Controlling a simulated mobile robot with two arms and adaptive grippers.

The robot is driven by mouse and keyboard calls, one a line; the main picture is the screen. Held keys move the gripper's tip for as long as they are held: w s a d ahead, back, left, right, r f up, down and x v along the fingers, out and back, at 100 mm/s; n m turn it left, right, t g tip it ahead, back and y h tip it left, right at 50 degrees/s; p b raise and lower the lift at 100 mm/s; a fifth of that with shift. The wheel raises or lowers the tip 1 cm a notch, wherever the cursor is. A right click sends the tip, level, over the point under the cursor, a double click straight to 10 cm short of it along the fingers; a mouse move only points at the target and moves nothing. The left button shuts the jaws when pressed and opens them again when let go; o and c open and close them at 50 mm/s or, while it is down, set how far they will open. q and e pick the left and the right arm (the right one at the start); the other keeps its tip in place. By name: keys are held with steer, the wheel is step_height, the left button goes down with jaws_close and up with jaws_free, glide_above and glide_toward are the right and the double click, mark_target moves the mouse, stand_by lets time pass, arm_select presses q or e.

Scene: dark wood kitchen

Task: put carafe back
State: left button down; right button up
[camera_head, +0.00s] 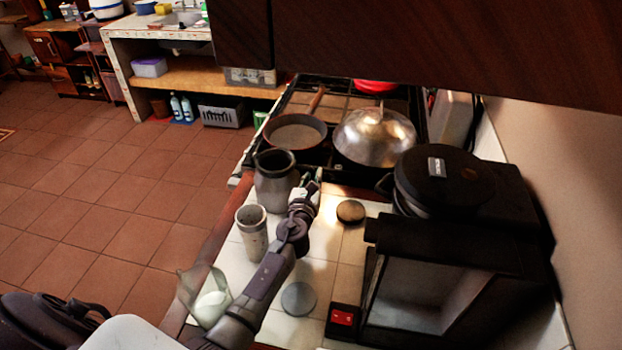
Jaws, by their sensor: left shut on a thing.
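The carafe looks to be the dark grey jug (274,183) with an open dark mouth, upright at the stove end of the tiled counter. My left gripper (309,190) is at the jug's right side and is shut, seemingly on its handle; the grip itself is small and partly hidden. I cannot tell whether the jug's base touches the counter. The black coffee machine (468,248) stands at the right, with an open, empty-looking bay facing the front. My right gripper is not in view.
A grey cup (252,233) and a clear glass pitcher (207,302) stand left of my arm. A dark round lid (350,211) and a grey disc (298,298) lie on the counter. The stove holds a pan (295,132) and a domed pot (375,136). Dark cabinets hang overhead.

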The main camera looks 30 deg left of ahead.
arm_select(q)
steer(key=c, duration=1.5)
jaws_free()
steer(key=shift+d, duration=0.15)
steer(key=o, duration=0.3)
steer(key=shift+s+d+r, duration=0.15)
steer(key=shift+d, duration=0.15)
steer(key=shift+a, duration=0.15)
steer(key=v, duration=1.1)
steer(key=shift+s, duration=0.4)
steer(key=shift+o, duration=0.5)
steer(key=o, duration=1.1)
